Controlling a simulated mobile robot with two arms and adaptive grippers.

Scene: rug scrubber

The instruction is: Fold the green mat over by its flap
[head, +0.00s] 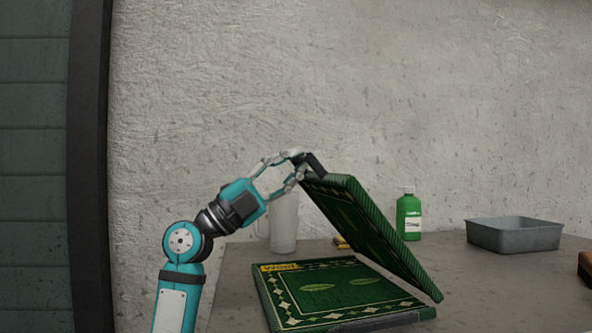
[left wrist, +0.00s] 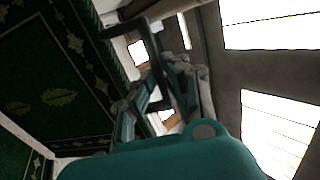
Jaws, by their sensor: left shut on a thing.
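The green mat (head: 330,291) lies on the table, with a pale patterned border and a yellow label at its back left. Its flap (head: 358,222) is raised and tilted, high at the left and sloping down to the right edge of the mat. My left gripper (head: 303,170) is at the raised edge of the flap, shut on its dark handle (head: 316,164). In the left wrist view the gripper (left wrist: 155,85) is around the dark handle, and the flap's patterned face (left wrist: 55,85) fills the left. My right gripper is not in view.
A clear pitcher (head: 284,222) stands behind the mat. A green bottle (head: 409,216) and a grey metal tray (head: 514,235) stand at the back right, and a brown thing (head: 585,268) is at the right edge. The table (head: 480,290) right of the mat is bare.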

